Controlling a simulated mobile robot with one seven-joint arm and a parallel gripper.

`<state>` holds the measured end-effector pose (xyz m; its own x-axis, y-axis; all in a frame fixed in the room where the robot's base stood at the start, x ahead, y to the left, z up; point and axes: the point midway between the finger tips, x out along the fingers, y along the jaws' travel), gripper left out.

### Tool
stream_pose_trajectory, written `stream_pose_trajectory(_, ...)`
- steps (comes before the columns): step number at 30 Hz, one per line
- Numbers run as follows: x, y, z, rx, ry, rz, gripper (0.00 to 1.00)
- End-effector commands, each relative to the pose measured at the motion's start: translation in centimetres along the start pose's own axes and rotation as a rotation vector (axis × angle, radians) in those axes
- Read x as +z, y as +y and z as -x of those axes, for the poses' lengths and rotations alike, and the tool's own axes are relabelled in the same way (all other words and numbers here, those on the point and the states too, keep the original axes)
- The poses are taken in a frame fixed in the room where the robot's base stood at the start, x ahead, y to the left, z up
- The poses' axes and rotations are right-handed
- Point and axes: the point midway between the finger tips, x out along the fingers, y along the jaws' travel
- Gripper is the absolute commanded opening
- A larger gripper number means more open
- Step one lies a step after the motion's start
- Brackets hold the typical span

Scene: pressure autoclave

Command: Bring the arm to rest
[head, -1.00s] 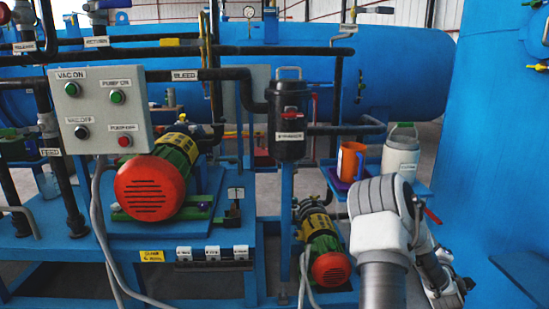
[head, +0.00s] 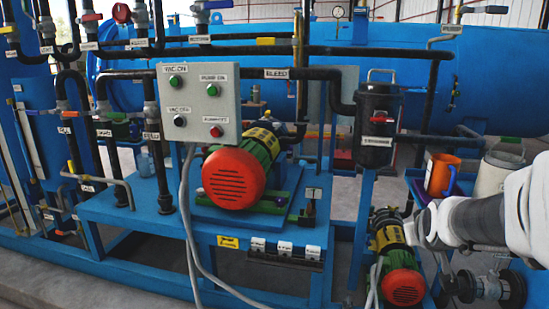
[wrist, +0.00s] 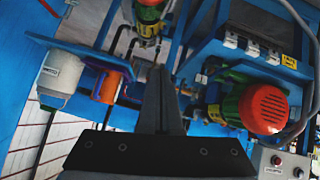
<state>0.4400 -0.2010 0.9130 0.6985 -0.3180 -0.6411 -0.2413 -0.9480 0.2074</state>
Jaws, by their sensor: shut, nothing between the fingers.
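My gripper (wrist: 160,75) shows in the wrist view with its two dark fingers together and nothing between them. It is in free air in front of the blue pump frame, apart from what lies behind it. In the head view my arm (head: 520,215) comes in at the right edge, in front of the small shelf and beside the small pump. I cannot clearly make out the gripper in the head view.
A grey control box (head: 199,102) and a large red-ended motor (head: 234,179) stand on the blue frame. A smaller pump (head: 402,287) sits low, close to my arm. An orange jug (head: 440,174) and a white container (head: 494,180) stand at the right. Pipes and valves fill the left.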

Motion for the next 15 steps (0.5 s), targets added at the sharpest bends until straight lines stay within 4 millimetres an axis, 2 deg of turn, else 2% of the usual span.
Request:
stream_pose_trajectory(1, 0.1, -1.9, 1.9, -0.041, -0.013, -0.006, 0.00)
stream_pose_trajectory(6, 2.5, -7.1, 7.8, -0.159, -0.100, -0.010, 0.00)
stream_pose_trajectory(10, 5.1, -10.3, 12.2, -0.231, -0.170, 0.005, 0.00)
stream_pose_trajectory(15, 9.0, -13.0, 17.1, -0.292, -0.257, 0.035, 0.00)
